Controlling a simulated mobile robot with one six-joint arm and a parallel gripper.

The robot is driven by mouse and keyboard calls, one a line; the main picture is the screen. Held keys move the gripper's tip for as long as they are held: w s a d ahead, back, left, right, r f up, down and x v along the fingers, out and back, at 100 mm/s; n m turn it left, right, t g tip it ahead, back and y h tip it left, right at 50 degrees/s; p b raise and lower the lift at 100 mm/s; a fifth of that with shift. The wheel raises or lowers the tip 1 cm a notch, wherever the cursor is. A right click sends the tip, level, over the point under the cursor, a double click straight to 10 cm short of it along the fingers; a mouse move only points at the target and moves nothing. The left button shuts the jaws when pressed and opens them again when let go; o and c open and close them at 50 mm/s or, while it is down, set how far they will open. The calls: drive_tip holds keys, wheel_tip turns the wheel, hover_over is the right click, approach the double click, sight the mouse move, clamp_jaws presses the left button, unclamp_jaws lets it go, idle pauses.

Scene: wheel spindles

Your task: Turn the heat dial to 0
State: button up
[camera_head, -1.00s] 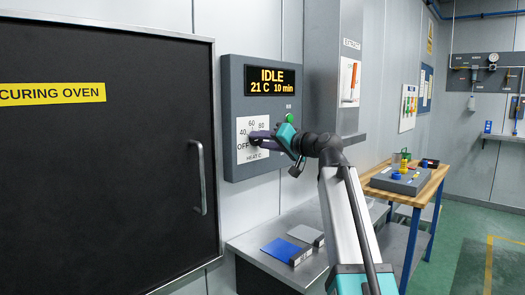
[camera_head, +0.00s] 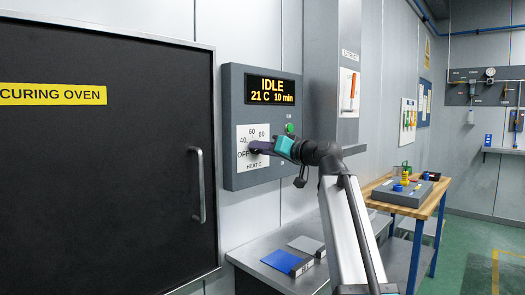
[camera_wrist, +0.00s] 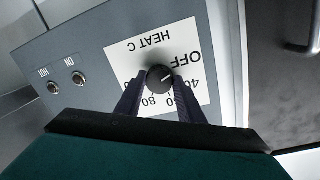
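The heat dial (camera_wrist: 160,78) is a round black knob on a white scale plate (camera_head: 251,167) marked OFF, 40, 60, 80 and HEAT C. In the wrist view the plate appears upside down, and the dial's pale mark points roughly toward OFF. My gripper (camera_head: 256,147) reaches the dial from the right. In the wrist view its two dark fingers (camera_wrist: 160,84) lie close against both sides of the dial, with no clear gap. In the head view the fingers hide much of the dial.
The grey panel (camera_head: 233,110) has a display (camera_head: 272,85) reading IDLE, 21 C, 10 min, and a green button (camera_head: 290,128). The black curing oven door (camera_head: 100,170) with its handle (camera_head: 198,185) is at left. A bench (camera_head: 262,250) lies below, and a wooden table (camera_head: 415,198) stands at right.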

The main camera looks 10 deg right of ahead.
drive_tip(key=o, duration=0.4)
drive_tip(key=shift+o, duration=0.2)
drive_tip(key=shift+s, duration=0.1)
drive_tip(key=v, duration=1.3)
drive_tip(key=shift+s, duration=0.3)
drive_tip(key=shift+d+r, duration=0.1)
drive_tip(key=shift+d, duration=0.05)
drive_tip(key=shift+s, duration=0.1)
